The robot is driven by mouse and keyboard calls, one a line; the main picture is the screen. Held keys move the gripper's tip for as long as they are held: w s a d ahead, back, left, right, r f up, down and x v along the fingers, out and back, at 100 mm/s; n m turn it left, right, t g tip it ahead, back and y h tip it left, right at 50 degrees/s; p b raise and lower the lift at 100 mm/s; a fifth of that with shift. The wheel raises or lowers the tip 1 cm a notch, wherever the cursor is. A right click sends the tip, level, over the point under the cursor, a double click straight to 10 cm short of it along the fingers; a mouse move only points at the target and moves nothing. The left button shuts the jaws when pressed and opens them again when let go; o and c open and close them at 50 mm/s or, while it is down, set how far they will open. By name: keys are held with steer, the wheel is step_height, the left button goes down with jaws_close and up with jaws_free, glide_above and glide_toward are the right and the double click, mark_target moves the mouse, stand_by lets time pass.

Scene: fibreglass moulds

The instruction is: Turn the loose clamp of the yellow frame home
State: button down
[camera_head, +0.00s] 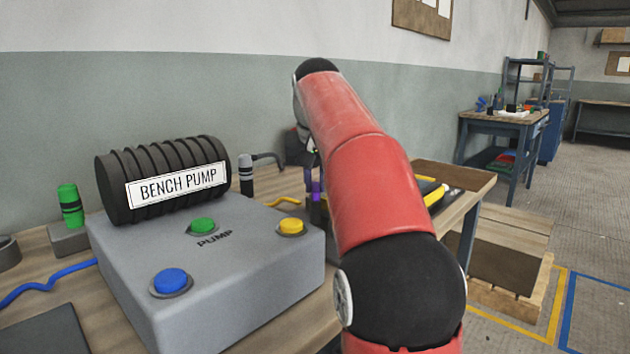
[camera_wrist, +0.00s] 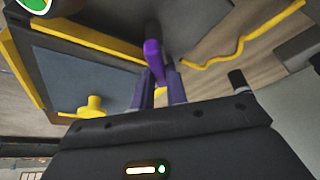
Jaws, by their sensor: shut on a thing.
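The yellow frame (camera_wrist: 90,38) surrounds a dark grey panel in the wrist view. A yellow knob-like piece (camera_wrist: 93,106) stands on its near side. A purple clamp handle (camera_wrist: 153,58) stands at the frame's right side. My gripper (camera_wrist: 160,82) is shut on this handle, with one finger on each side. How far the clamp is turned cannot be told. In the head view my red arm hides most of the frame; a yellow part (camera_head: 435,195) shows to its right. A bit of purple (camera_head: 316,187) shows left of the arm.
A grey pump box (camera_head: 210,270) with blue, green and yellow buttons stands left of my arm, with a ribbed black cylinder (camera_head: 160,180) behind it. A yellow hose (camera_wrist: 240,48) lies right of the clamp. Floor at the right is open beyond a pallet (camera_head: 505,260).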

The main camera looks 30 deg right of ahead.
steer(key=m, duration=0.2)
steer(key=m+g+h, duration=0.1)
steer(key=m, duration=0.2)
steer(key=shift+d+h, duration=0.1)
steer(key=shift+h, duration=0.2)
steer(key=shift+s+d+m+g+h, duration=0.15)
steer(key=shift+m+g, duration=0.25)
steer(key=shift+m, duration=0.55)
steer(key=shift+s+a+m+g+h, duration=0.15)
steer(key=shift+m+g, duration=0.25)
steer(key=shift+m, duration=0.55)
steer(key=shift+w+d, duration=0.1)
steer(key=c, duration=1.4)
jaws_free()
